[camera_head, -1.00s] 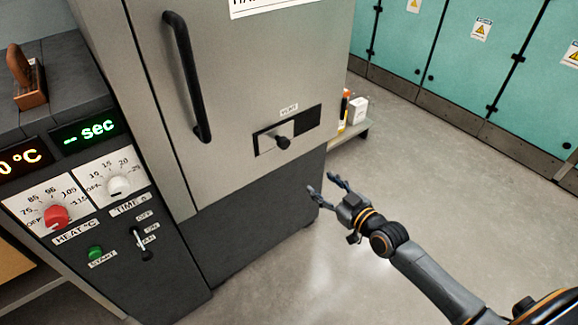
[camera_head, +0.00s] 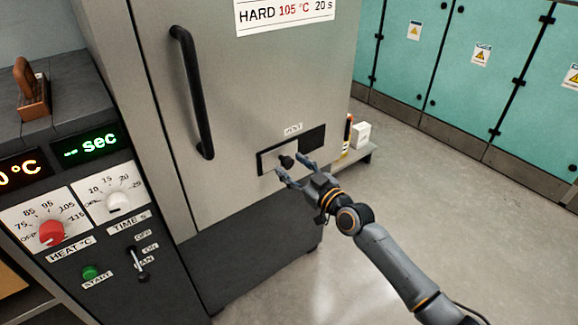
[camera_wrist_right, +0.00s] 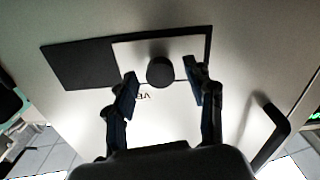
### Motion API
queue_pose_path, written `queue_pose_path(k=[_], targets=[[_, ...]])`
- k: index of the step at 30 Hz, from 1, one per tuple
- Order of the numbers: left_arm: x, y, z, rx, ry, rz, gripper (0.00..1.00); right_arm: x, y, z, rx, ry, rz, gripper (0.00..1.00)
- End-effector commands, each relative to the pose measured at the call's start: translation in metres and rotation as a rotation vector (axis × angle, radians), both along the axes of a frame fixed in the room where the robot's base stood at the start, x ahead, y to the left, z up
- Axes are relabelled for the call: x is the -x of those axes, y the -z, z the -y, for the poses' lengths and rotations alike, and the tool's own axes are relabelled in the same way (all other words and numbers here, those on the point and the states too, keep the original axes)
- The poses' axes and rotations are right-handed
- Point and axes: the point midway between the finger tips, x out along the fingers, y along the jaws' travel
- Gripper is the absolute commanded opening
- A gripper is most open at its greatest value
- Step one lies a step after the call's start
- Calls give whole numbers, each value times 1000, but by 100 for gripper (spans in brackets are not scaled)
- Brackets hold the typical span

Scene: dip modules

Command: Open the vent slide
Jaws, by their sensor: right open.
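The vent slide is a light metal plate (camera_head: 271,161) with a black round knob (camera_head: 287,162), set in a dark slot on the grey oven door below the VENT label (camera_head: 293,129). The plate covers the left part of the slot, and the right part (camera_head: 313,138) shows dark. My right gripper (camera_head: 290,168) is open at the knob. In the right wrist view, the knob (camera_wrist_right: 160,72) sits between the two spread fingertips (camera_wrist_right: 161,88), with gaps on both sides. My left gripper is not in view.
A long black door handle (camera_head: 192,92) stands upright left of the vent. A control panel with a red heat knob (camera_head: 51,232) and a white time knob (camera_head: 118,202) is at the left. A low shelf with a white box (camera_head: 361,134) stands right of the oven. The floor at right is clear.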

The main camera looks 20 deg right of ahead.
Motion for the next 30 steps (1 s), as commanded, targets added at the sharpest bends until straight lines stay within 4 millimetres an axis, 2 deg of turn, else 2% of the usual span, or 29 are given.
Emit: queue_pose_path(k=[6,15,23,30], targets=[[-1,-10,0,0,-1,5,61,-16,0,-6,0,0,-1,54],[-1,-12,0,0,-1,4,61,-18,0,-7,1,-1,-1,54],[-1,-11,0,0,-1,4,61,-18,0,-6,1,0,-1,1],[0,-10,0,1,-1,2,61,-18,1,-6,1,0,-1,0]])
